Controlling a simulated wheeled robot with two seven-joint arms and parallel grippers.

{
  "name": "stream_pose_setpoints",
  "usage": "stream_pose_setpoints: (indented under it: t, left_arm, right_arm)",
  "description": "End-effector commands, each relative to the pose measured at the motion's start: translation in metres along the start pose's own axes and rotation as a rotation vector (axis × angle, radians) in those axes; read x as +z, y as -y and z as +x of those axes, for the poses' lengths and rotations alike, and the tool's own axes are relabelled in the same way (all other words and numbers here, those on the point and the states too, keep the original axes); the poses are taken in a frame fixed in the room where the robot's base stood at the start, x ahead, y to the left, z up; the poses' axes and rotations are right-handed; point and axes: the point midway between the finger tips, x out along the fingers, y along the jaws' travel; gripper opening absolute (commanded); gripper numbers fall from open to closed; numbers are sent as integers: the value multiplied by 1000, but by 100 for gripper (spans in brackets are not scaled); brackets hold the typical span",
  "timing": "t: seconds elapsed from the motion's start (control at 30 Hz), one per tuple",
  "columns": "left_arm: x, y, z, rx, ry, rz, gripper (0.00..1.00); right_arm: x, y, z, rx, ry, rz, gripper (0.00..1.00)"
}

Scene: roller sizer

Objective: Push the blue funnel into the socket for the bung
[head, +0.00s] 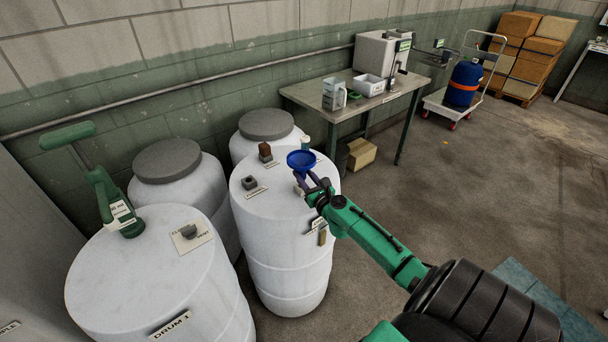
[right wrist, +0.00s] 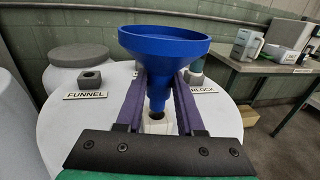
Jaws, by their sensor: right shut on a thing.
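The blue funnel (head: 301,160) is upright over the middle drum, wide mouth up. It also shows in the right wrist view (right wrist: 165,45). My right gripper (head: 311,187) is shut on the funnel, with its purple fingers on either side of the spout. Below the spout is a pale square socket (right wrist: 155,124) on the drum top. The spout's tip is at or just over this socket; I cannot tell whether it has entered. In the head view the fingers mostly hide the socket. My left gripper is not in view.
The middle drum (head: 285,250) also bears a grey holder (head: 249,183) by the FUNNEL label and a brown block (head: 265,151). Drum 1 (head: 150,275), with a green pump (head: 115,195), stands at left. Grey-lidded drums stand behind. A table (head: 345,108) is at the back.

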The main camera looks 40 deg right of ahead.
Motion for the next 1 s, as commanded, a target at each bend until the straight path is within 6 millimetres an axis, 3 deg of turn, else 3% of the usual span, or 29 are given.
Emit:
stream_pose_setpoints:
  t: [1.0]
  left_arm:
    - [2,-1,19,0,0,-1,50]
  right_arm:
    - [-22,0,0,0,0,0,0]
